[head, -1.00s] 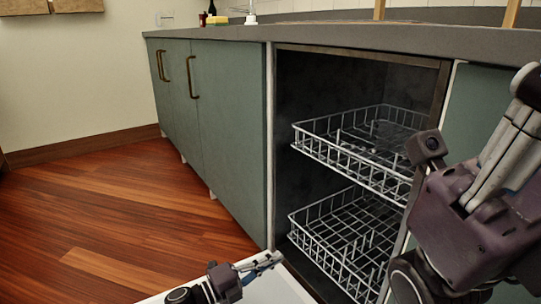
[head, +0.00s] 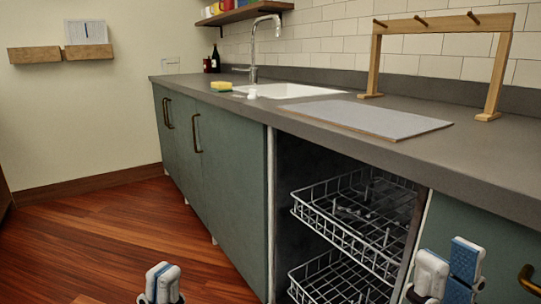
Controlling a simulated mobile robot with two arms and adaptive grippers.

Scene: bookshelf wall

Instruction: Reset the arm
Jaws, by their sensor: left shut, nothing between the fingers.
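My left gripper (head: 161,284) shows at the bottom edge of the head view, left of the middle. Its white and blue fingertips are together, pointing up, with nothing between them. Only the fingertips are in view. My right gripper (head: 449,274) shows at the bottom right, in front of the dishwasher's right edge. Its white finger and its blue-faced finger stand side by side. Whether they are apart in depth is unclear, and I see no object between them.
An open dishwasher with an upper rack (head: 350,222) and a lower rack (head: 335,283) is under the counter (head: 400,150). A grey mat (head: 378,119), wooden stand (head: 445,22), sink (head: 290,90) and sponge (head: 221,86) are on top. The wooden floor (head: 100,235) at left is clear.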

